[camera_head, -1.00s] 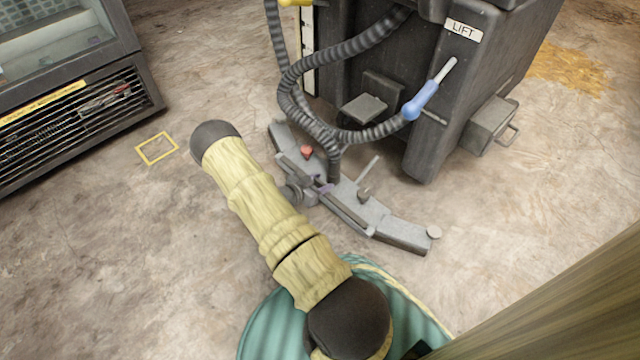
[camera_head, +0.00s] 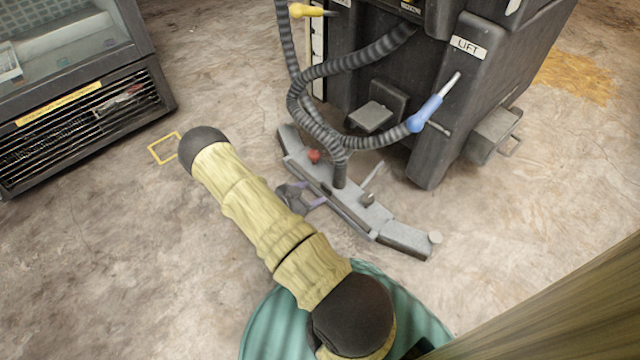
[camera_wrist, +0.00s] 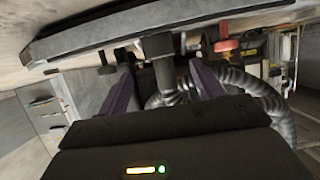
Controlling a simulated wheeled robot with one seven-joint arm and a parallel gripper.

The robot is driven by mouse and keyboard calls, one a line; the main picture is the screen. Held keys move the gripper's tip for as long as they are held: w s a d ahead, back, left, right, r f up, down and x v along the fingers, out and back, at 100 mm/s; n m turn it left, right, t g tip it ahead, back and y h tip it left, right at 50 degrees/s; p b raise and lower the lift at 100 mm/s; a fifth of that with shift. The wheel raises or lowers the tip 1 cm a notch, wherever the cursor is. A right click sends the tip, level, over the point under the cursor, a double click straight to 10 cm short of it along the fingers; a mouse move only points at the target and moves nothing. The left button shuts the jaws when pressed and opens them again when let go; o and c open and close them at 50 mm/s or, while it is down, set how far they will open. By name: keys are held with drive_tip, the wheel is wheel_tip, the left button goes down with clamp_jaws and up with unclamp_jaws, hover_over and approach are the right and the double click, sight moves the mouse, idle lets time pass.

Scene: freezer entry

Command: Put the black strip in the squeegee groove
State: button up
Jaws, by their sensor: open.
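The grey curved squeegee (camera_head: 402,236) lies on the floor in front of the dark machine; its long body also crosses the top of the wrist view (camera_wrist: 150,28). The black strip (camera_head: 345,212) shows as a thin dark line along the squeegee's near side. Nothing shows held between the fingers in the wrist view (camera_wrist: 160,68).
A ribbed hose (camera_head: 300,90) runs down to the squeegee's middle. A red knob (camera_head: 314,156) and a small lever (camera_head: 373,176) stand on it. The machine (camera_head: 440,120) is close behind. A freezer cabinet (camera_head: 80,90) stands at the left. The left floor is mostly clear.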

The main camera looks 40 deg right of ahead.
drive_tip(key=p+v, duration=0.1)
drive_tip(key=v, duration=0.3)
drive_tip(key=shift+a, duration=0.15)
drive_tip(key=shift+r, duration=0.1)
drive_tip(key=w+a+r+n+t+y, duration=0.2)
drive_tip(key=w+a+r+n+y, duration=0.3)
drive_tip(key=r, duration=0.3)
drive_tip(key=w+a+r+n+t+y, duration=0.25)
drive_tip(key=a+r+y, duration=0.25)
drive_tip(key=a+r, duration=0.25)
drive_tip(key=s+a+r+n+y, duration=0.3)
drive_tip(key=s+a+r+n, duration=0.3)
drive_tip(key=r, duration=0.4)
drive_tip(key=s+r+n+g, duration=0.1)
drive_tip(key=s+r+n, duration=0.1)
drive_tip(key=s, duration=0.4)
drive_tip(key=s+r+n+g, duration=0.1)
drive_tip(key=s+r+g, duration=0.1)
drive_tip(key=s+r, duration=0.2)
drive_tip(key=s, duration=0.3)
drive_tip(key=shift+s+d+n+y, duration=0.3)
drive_tip(key=shift+d+n, duration=0.05)
